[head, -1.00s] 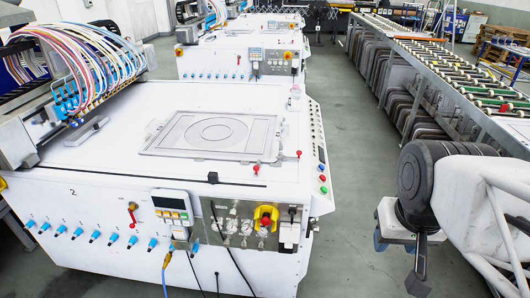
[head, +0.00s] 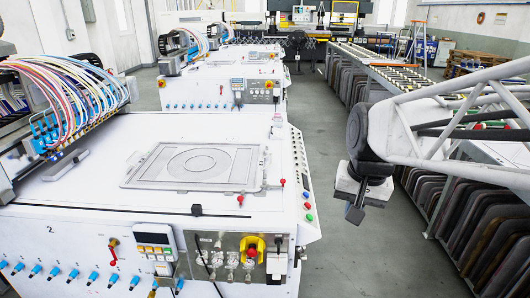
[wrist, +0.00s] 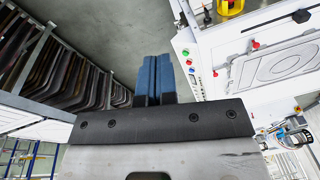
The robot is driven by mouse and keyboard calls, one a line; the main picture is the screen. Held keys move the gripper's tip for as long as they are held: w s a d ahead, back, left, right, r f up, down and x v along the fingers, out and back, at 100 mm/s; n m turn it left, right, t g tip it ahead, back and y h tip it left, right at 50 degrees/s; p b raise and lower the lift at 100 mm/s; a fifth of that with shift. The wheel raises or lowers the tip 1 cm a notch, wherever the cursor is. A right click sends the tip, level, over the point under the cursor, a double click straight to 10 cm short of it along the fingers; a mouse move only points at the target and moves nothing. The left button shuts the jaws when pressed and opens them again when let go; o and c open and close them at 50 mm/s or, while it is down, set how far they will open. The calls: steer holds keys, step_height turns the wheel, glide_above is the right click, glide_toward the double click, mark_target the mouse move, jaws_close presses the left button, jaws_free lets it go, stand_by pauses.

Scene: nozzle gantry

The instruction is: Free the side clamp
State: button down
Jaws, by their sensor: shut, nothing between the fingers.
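A rectangular framed plate (head: 195,166) with a ring marked on it lies on the white machine top. A small red-knobbed lever (head: 283,182) stands off its right side, and another red-knobbed lever (head: 240,200) is at its front right corner. I cannot tell which is the side clamp, or its setting. My gripper (head: 355,213) hangs over the aisle, right of the machine and apart from both levers. Its blue fingers (wrist: 154,80) are shut and empty.
The machine's right edge carries a row of buttons (head: 308,206). A yellow-and-red stop knob (head: 252,249) and a red lever (head: 113,249) are on its front. Hoses and a print carriage (head: 60,110) stand at left. Roller conveyors (head: 400,90) run behind my arm.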

steer(key=w+a+f+m+g+y, duration=0.15)
steer(key=w+a, duration=0.25)
steer(key=w, duration=0.7)
steer(key=w+a+f+m+g, duration=0.1)
steer(key=w+a+f+m, duration=0.3)
steer(key=w, duration=0.7)
steer(key=w+a+f+m+g+y, duration=0.15)
steer(key=w+a, duration=0.35)
steer(key=w, duration=0.5)
steer(key=w+a+f+m, duration=0.1)
steer(key=w+a+f, duration=0.5)
steer(key=w, duration=0.3)
steer(key=shift+w+f, duration=0.35)
steer(key=shift+f, duration=0.55)
steer(key=shift+f, duration=0.15)
glide_toward(242, 194)
steer(key=s+d+f, duration=0.1)
steer(key=s+f, duration=0.1)
steer(key=s+d+f, duration=0.1)
steer(key=s+f, duration=0.1)
steer(key=shift+d+f, duration=0.1)
steer(key=shift+d, duration=0.3)
steer(key=shift+s+a, duration=0.4)
steer(key=shift+a, duration=0.2)
steer(key=shift+s+a, duration=0.7)
steer(key=shift+a, duration=0.25)
